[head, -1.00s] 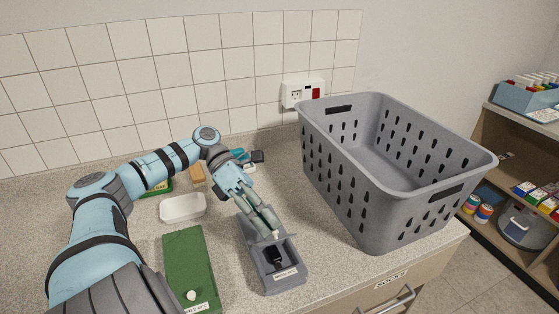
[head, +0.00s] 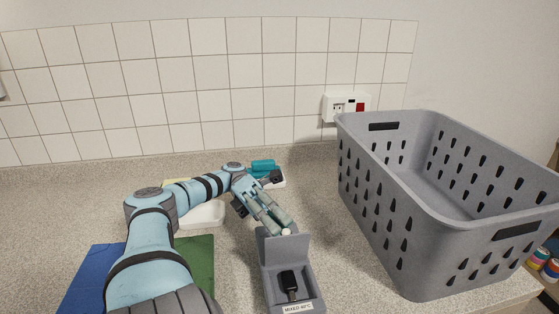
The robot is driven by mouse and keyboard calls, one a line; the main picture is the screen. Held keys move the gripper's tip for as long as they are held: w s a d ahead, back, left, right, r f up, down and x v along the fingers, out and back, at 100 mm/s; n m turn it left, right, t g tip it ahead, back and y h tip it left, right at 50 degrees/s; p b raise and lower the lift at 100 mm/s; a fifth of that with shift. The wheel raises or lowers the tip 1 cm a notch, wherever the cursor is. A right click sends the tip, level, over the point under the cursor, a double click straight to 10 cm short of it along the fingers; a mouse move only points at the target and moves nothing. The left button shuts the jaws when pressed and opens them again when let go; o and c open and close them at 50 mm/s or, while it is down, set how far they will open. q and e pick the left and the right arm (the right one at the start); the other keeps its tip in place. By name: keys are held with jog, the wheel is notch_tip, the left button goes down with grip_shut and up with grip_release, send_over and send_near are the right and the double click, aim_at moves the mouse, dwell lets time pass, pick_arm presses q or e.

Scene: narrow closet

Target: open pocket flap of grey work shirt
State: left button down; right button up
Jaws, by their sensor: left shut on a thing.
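The grey work shirt (head: 316,290) is a stiff, folded block on the counter, right of my left arm, with a label reading roughly "MIXED 40°C" on its front edge. Its pocket flap (head: 285,252) stands raised at the back, and the pocket lies open in front. A black item like a key fob (head: 289,285) lies inside the pocket. My left gripper (head: 287,231) is shut on the flap's upper edge, beside a small pale button. The fingertips partly hide that edge. My right gripper is not in view.
A large grey laundry basket (head: 409,240) stands close on the right. A green folded item (head: 201,256) and a blue one (head: 88,277) lie left, partly behind my arm. A white dish (head: 205,215) and a teal item (head: 263,166) are behind. A tiled wall closes the back.

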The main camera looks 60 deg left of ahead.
pick_arm(q)
jog(key=shift+w, duration=0.1)
jog(key=c, duration=1.6)
grip_release()
